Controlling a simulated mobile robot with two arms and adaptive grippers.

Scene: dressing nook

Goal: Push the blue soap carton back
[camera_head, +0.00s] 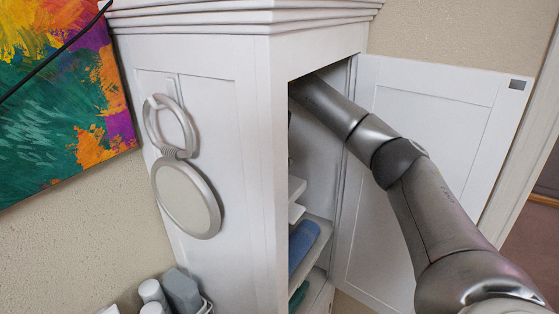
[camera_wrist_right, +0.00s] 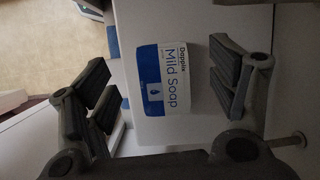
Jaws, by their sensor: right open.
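The blue and white soap carton (camera_wrist_right: 172,60), printed "Mild Soap", shows in the right wrist view on a pale shelf surface (camera_wrist_right: 150,18). My right gripper (camera_wrist_right: 160,88) is open, with one finger on each side of the carton in the picture. I see a gap at the left finger; whether the right finger touches the carton I cannot tell. In the head view my right arm reaches into the open white cabinet (camera_head: 262,130), and its gripper and the carton are hidden inside. My left gripper is not in view.
The cabinet door (camera_head: 425,110) stands open to the right, beside my arm. Lower shelves hold a blue item (camera_head: 303,243) and a green item (camera_head: 299,295). A round mirror (camera_head: 187,200) hangs on the cabinet side. Several bottles (camera_head: 180,290) stand at bottom left.

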